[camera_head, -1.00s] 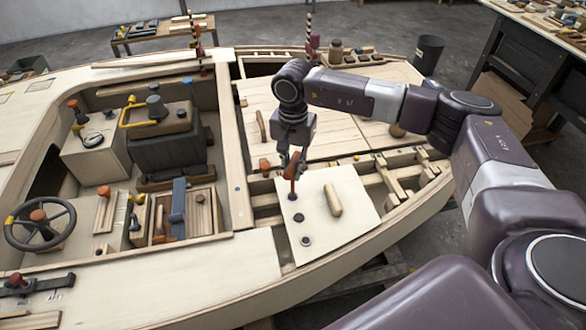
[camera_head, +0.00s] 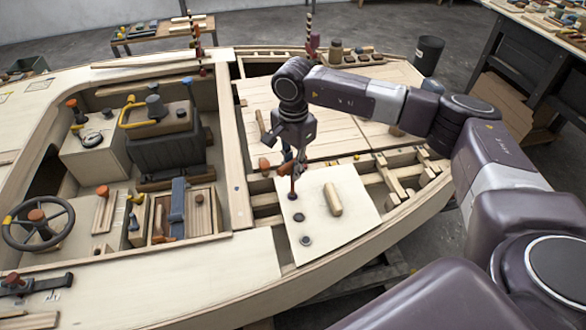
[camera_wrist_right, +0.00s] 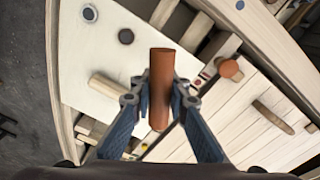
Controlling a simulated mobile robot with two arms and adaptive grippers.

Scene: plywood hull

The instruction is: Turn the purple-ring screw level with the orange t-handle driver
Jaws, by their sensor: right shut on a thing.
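My right gripper (camera_head: 290,165) is shut on the orange t-handle driver (camera_head: 284,169). In the right wrist view, both fingers (camera_wrist_right: 160,100) close on the sides of the orange handle (camera_wrist_right: 160,75). The driver's shaft runs down to the cream panel (camera_head: 348,220) and meets it at the purple-ring screw (camera_head: 292,196). The shaft and tip cover most of that screw, so its height against the panel cannot be told. In the right wrist view the handle and fingers hide it. My left gripper is not in view.
Two dark round fittings (camera_head: 298,217) (camera_head: 306,240) and a wooden handle (camera_head: 333,198) are on the panel. An orange-red knob (camera_wrist_right: 229,69) is close beside the gripper. Open hull bays with wooden ribs (camera_head: 400,165) lie to the right. A steering wheel (camera_head: 38,223) is at left.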

